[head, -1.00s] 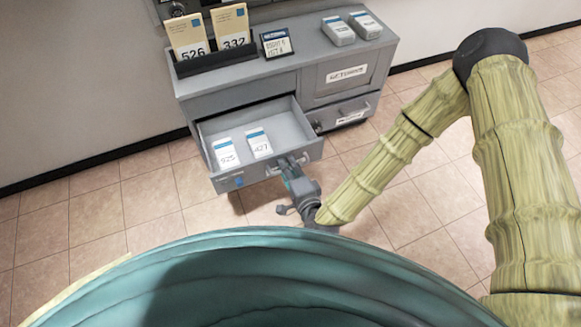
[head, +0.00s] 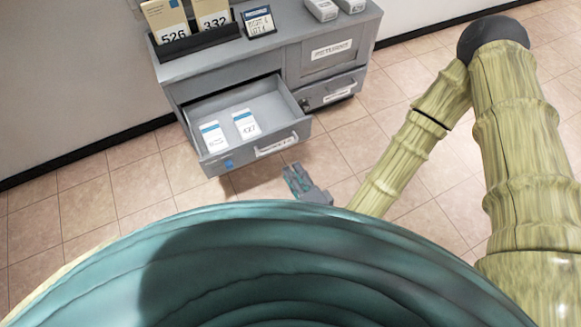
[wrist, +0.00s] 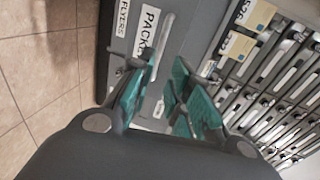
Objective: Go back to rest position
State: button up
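My gripper (head: 299,181) is in front of the cabinet's pulled-out drawer (head: 284,105), low and just short of the drawer's handle (head: 277,146). A gap shows between the two. In the wrist view my gripper (wrist: 158,95) has its teal fingers spread apart, with nothing held between them. A pale handle and a label reading "PACK" (wrist: 147,30) lie beyond the fingers. My arm is bent, and its lower end is hidden behind my teal body in the head view.
The grey cabinet (head: 230,75) holds the open drawer, with two white cards (head: 246,124) inside. A dark rack (head: 195,42) with envelopes stands on top. A closed drawer (head: 331,90) is to the right. Tiled floor (head: 110,195) is clear in front and left.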

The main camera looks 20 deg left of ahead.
jog(key=shift+s, duration=0.1)
dwell(0.5)
jog(key=s+d+f+n+g+h, duration=0.3)
jog(key=d+f, duration=0.4)
jog(key=d, duration=0.1)
jog(key=s+d+f+n+g+h, duration=0.35)
jog(key=d+f, duration=0.25)
jog(key=d, duration=0.3)
jog(key=s+d+f+n+g+h+p, duration=0.1)
jog(key=s+d+g+h, duration=0.2)
jog(key=d, duration=0.5)
jog(key=s+d+f+n+g+h, duration=0.15)
jog(key=s+d, duration=0.25)
jog(key=d, duration=0.4)
notch_tip(320, 180, up, 39)
jog(key=p, duration=3.8)
jog(key=shift+g+y, duration=0.3)
